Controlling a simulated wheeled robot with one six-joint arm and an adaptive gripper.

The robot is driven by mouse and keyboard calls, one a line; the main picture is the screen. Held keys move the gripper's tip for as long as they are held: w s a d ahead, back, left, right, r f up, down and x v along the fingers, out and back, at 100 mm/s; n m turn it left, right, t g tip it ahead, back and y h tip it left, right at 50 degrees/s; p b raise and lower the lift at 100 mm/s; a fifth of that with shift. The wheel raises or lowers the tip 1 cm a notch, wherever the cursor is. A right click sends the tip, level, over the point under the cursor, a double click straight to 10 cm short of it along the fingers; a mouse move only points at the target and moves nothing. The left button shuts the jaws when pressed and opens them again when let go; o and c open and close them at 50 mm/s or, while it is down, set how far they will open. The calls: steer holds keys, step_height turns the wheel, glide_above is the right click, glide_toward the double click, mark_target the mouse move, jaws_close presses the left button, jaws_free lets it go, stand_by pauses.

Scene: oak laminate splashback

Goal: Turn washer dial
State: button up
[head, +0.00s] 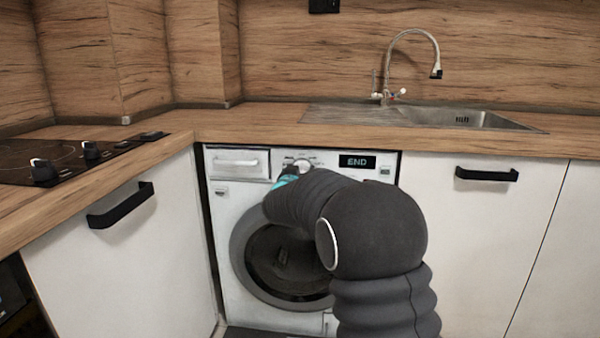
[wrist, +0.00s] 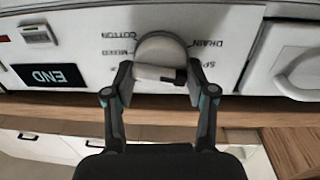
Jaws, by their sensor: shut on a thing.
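The washer dial (wrist: 163,50) is a round light knob with a raised grip bar. In the wrist view, which is upside down, it sits top centre among the labels COTTON, MIXED and DRAIN. The bar has a dark mark near its right end. My gripper (wrist: 160,82) is shut on the dial, with one finger at each end of the bar. In the head view the dial (head: 303,162) shows partly above my arm, which hides most of my gripper. The washing machine (head: 232,205) is white, with a dark round door and a display (wrist: 50,75) reading END.
The wooden worktop (head: 250,122) runs just above the washer panel. The detergent drawer (head: 238,162) is left of the dial and looks closed. White cabinets with black handles (head: 487,174) flank the washer. A sink (head: 465,118) and a hob (head: 60,158) are on the worktop.

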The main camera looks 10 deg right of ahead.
steer(key=m+b, duration=0.1)
steer(key=m, duration=0.2)
steer(key=shift+m, duration=0.4)
steer(key=m+y+b, duration=0.1)
steer(key=m+b, duration=0.4)
steer(key=m, duration=0.4)
steer(key=shift+d, duration=0.2)
steer(key=shift+m+b, duration=0.65)
steer(key=shift+m, duration=0.45)
steer(key=shift+r, duration=0.1)
steer(key=o, duration=1.2)
steer(key=shift+c, duration=0.2)
